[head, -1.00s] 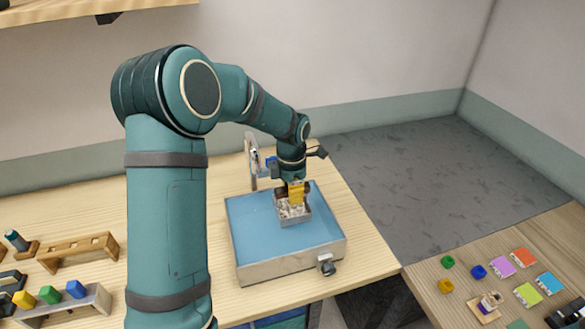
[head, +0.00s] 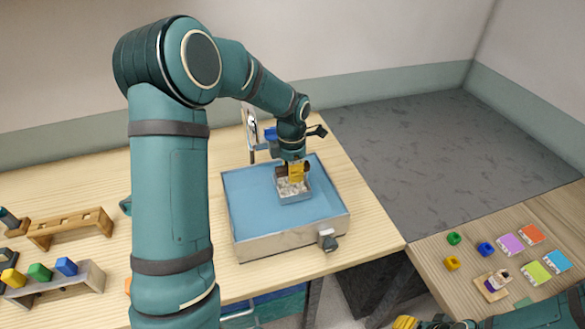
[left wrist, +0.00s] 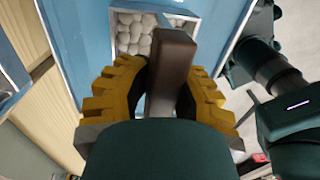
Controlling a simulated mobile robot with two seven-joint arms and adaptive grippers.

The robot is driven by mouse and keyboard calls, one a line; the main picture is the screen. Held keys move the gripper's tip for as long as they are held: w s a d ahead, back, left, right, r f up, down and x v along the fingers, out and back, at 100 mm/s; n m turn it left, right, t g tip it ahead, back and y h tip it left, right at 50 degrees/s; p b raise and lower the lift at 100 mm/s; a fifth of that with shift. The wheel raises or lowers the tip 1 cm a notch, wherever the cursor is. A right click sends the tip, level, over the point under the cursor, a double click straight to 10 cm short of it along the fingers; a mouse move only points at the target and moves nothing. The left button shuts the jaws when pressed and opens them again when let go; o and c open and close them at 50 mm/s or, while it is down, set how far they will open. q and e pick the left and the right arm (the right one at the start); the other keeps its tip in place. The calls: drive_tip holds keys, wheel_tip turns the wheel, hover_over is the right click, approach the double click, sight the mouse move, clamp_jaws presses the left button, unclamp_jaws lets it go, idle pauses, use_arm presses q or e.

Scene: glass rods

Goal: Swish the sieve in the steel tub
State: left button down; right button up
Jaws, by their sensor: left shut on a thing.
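The steel tub (head: 275,241) stands on the wooden counter, with blue water or a blue floor inside. The sieve (head: 309,194) is a small square metal basket inside the tub, toward its right half, and holds whitish pebbles. My left gripper (head: 296,174) is above it, shut on the sieve's handle. In the left wrist view the yellow fingers (left wrist: 156,95) close around the dark brown handle (left wrist: 172,65), with the pebble-filled basket (left wrist: 153,18) beyond. How deep the basket sits is hard to tell. My right gripper (head: 405,322) barely shows at the bottom edge.
A tap (head: 251,130) stands behind the tub and a drain valve (head: 328,241) sticks out at its front. The right table carries coloured cards (head: 511,245) and small rings (head: 453,239).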

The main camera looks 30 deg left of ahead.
sight(292, 192)
use_arm(q)
wheel_tip(292, 192, down, 7)
drive_tip(key=b, duration=0.4)
drive_tip(key=shift+r, duration=0.1)
drive_tip(key=shift+f+b, duration=0.85)
drive_tip(key=shift+f, duration=0.25)
